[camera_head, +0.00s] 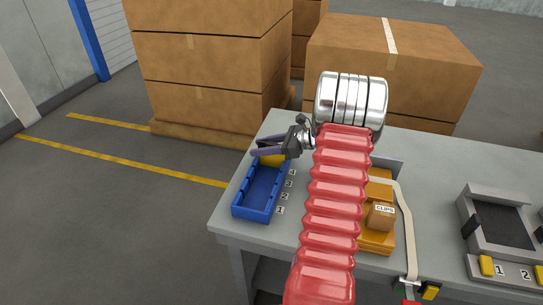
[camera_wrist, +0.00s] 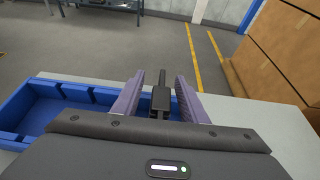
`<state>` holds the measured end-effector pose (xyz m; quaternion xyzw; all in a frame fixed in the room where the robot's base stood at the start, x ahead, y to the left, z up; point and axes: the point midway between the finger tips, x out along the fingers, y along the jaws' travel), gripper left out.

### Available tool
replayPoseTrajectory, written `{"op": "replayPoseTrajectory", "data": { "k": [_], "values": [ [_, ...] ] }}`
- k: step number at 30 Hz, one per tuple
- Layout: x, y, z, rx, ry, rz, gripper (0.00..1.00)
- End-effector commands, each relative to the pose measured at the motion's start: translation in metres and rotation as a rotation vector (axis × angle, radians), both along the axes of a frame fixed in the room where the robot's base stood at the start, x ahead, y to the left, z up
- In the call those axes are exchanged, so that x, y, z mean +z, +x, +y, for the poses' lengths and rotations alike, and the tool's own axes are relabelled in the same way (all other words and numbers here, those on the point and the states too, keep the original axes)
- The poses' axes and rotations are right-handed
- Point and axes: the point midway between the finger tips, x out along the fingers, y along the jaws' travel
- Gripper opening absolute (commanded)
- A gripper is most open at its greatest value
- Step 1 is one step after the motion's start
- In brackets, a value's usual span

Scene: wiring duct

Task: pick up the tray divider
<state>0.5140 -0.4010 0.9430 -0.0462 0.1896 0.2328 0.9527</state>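A blue tray (camera_head: 256,205) sits on the left part of the grey workbench, with numbered labels along its right side. A yellow piece (camera_head: 273,161) shows at the tray's far end, partly hidden by my gripper; I cannot tell for sure that it is the divider. My gripper (camera_head: 258,151) is over that far end, pointing left. In the wrist view its two purple fingers (camera_wrist: 159,98) stand apart, with a dark upright part between them that I cannot identify. The blue tray (camera_wrist: 35,108) also shows there at the left. No yellow piece shows in that view.
An orange bin (camera_head: 378,240) with a box marked CLIPS (camera_head: 381,216) stands right of my red arm. A grey fixture (camera_head: 497,225) with numbered yellow parts is at the far right. Large cardboard boxes (camera_head: 205,60) stand behind the bench.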

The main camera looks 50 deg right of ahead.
Motion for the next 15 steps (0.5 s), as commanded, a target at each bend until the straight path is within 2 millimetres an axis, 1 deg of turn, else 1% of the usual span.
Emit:
{"op": "replayPoseTrajectory", "data": {
  "k": [11, 15],
  "values": [
    [0.0002, -0.0003, -0.0003, 0.0, 0.0, 0.0, 0.39],
    [0.0002, -0.0003, -0.0003, 0.0, 0.0, 0.0, 0.3]
  ]
}}
